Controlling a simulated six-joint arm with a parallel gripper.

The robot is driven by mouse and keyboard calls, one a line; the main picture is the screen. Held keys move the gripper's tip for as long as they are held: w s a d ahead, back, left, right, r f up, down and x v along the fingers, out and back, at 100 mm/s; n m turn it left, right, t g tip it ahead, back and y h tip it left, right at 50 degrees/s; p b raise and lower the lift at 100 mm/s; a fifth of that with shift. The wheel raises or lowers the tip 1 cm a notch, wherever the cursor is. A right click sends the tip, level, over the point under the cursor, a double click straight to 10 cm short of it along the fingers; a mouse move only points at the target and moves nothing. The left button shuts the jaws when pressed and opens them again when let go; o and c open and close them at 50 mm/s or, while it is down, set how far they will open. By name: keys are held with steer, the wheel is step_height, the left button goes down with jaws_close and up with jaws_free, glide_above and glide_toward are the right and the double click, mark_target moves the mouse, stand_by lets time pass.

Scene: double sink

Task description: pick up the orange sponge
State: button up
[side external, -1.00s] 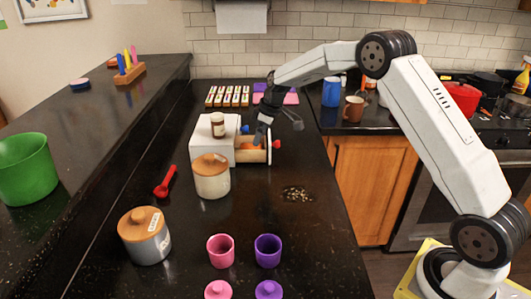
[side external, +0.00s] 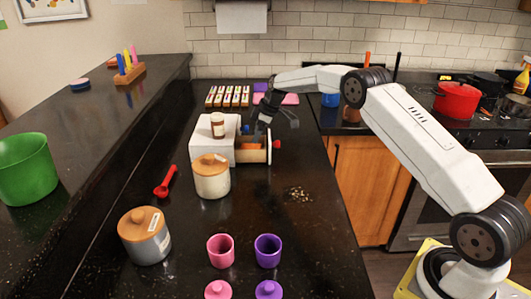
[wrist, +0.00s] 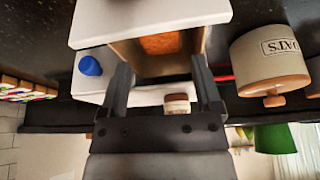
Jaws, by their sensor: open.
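The orange sponge (side external: 250,146) lies inside the open drawer (side external: 254,159) of a small white cabinet (side external: 205,147). In the wrist view the sponge (wrist: 163,44) shows inside the drawer, beyond my fingertips and roughly between them. My gripper (side external: 262,127) is over the back part of the drawer in the side view. In the wrist view my gripper (wrist: 160,65) has its two fingers spread apart, with nothing between them. I cannot tell how far the fingertips are above the sponge.
A brown-topped jar (side external: 212,180) stands close in front of the cabinet. A small bottle (side external: 218,125) stands on the cabinet top. A blue thing (wrist: 90,65) is beside the drawer. A red scoop (side external: 165,183) lies to the left. Counter right of the drawer is mostly clear.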

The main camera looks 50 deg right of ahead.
mark_target(251, 146)
steer(key=shift+w+a+f, duration=0.15)
steer(key=shift+f, duration=0.4)
steer(key=shift+f, duration=0.1)
steer(key=shift+x, duration=2.45)
steer(key=c, duration=0.9)
steer(key=shift+w+r, duration=0.1)
steer(key=shift+r, duration=4.9)
